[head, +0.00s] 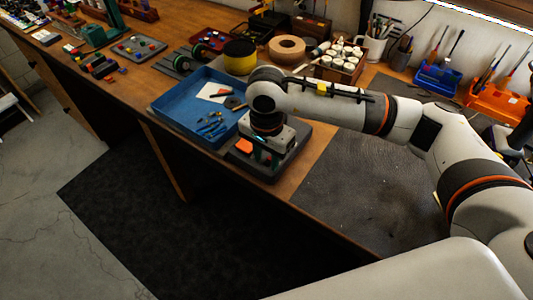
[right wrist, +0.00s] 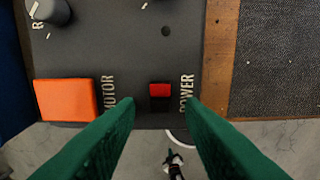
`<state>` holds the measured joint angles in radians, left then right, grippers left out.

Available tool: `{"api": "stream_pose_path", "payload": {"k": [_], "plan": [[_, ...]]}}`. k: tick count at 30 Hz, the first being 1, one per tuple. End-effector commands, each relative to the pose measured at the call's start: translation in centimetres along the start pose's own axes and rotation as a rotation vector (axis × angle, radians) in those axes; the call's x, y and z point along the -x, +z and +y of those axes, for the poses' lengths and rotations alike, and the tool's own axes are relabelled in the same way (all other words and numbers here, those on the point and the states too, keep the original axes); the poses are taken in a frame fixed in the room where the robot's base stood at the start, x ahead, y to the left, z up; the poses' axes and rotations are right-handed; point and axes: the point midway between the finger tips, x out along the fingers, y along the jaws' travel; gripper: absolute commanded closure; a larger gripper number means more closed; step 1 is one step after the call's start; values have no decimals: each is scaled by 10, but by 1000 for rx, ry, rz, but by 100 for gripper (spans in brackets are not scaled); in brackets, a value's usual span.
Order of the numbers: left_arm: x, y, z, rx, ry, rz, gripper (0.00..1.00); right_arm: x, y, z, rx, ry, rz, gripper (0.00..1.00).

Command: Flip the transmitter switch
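The transmitter (head: 268,174) is a dark grey box at the front edge of the bench, partly hidden under my right arm in the head view. In the right wrist view its panel (right wrist: 150,50) shows a small red and black rocker switch (right wrist: 160,96) beside the word POWER. An orange button (right wrist: 66,99) beside the word MOTOR lies to the left, with a black knob (right wrist: 50,10) above. My right gripper (right wrist: 159,108) has green fingers spread apart with nothing between them. The fingertips flank the switch in the view; contact with the panel cannot be told. My left gripper is out of view.
A blue tray (head: 168,107) with small tools sits left of the transmitter. A dark mat (head: 345,175) covers the bench to the right.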

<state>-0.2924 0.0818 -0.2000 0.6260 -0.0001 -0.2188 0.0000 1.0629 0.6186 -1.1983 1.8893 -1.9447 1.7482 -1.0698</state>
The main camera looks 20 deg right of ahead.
Motion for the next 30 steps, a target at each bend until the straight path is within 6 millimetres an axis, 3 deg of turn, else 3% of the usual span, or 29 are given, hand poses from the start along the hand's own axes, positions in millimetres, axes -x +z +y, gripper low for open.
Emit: {"api": "stream_pose_path", "payload": {"k": [4,11,17,24,30], "plan": [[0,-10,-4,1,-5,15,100,0,0,0,0,0,0,65],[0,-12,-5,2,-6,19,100,0,0,0,0,0,0,100],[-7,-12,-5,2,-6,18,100,-3,2,0,-2,-2,24,100],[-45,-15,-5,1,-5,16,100,-7,9,0,-7,0,238,100],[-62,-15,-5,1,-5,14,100,-2,13,0,-4,0,378,100]]}}
